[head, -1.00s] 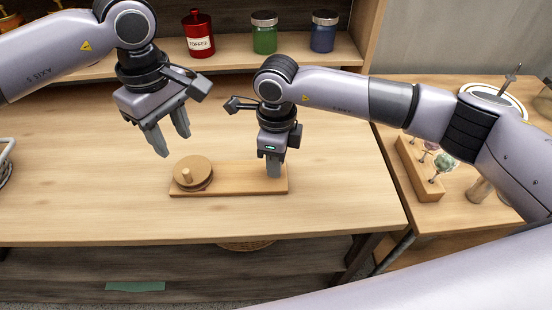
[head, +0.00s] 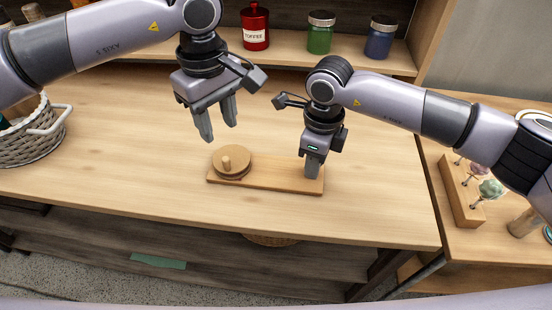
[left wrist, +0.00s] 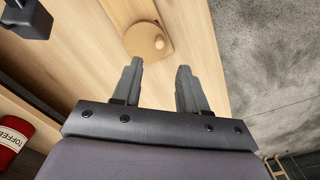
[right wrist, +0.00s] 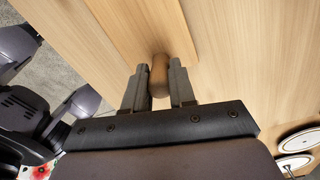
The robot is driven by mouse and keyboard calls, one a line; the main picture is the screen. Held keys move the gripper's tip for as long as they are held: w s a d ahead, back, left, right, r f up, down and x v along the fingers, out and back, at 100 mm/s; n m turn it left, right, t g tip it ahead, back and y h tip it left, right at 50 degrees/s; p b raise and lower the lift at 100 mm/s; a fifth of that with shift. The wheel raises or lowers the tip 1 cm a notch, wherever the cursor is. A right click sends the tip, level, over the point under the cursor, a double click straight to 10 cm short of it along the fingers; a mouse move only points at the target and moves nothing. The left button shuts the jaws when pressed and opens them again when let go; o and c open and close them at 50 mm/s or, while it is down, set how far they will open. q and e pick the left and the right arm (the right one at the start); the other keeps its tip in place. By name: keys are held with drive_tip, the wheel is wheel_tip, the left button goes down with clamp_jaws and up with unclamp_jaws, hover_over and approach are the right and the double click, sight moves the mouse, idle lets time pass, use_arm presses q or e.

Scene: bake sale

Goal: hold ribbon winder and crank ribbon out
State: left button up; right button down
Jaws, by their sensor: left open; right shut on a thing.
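The ribbon winder is a flat wooden board (head: 268,178) on the table. A round wooden disc (head: 236,166) with a crank peg (head: 227,162) sits at its left end. My right gripper (head: 312,172) is shut on an upright wooden post at the board's right end. The right wrist view shows this post (right wrist: 159,78) between the fingers. My left gripper (head: 217,128) is open and empty, above and behind the disc. In the left wrist view the disc (left wrist: 143,40) and peg (left wrist: 159,43) lie ahead of the open fingers (left wrist: 158,82).
A wicker basket (head: 30,145) stands at the table's left end. A red canister (head: 256,28), a green jar (head: 320,36) and a blue jar (head: 381,38) stand on the back shelf. A side table with a cake-pop stand (head: 461,195) is at right. The table around the winder is clear.

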idle(0.4)
use_arm(q)
clamp_jaws()
drive_tip(key=w+d+f+m, duration=0.1)
drive_tip(key=m, duration=0.2)
drive_tip(key=w+d+f+m+t, duration=0.1)
drive_tip(key=w+f+m, duration=0.1)
drive_tip(key=m, duration=0.2)
drive_tip(key=w+d+f+m, duration=0.1)
drive_tip(key=w+f+m, duration=0.1)
drive_tip(key=m, duration=0.1)
drive_tip(key=shift+d+m+t, duration=0.3)
drive_tip(key=shift+d+t, duration=0.1)
drive_tip(key=w+a, duration=0.1)
drive_tip(key=a, duration=0.5)
drive_tip(key=s+d, duration=0.1)
drive_tip(key=s, duration=0.1)
drive_tip(key=s+d, duration=0.1)
drive_tip(key=s, duration=0.1)
drive_tip(key=s+d, duration=0.1)
drive_tip(key=s, duration=0.1)
drive_tip(key=shift+s+d+f, duration=0.15)
drive_tip(key=shift+s+d, duration=0.3)
drive_tip(key=shift+d, duration=0.65)
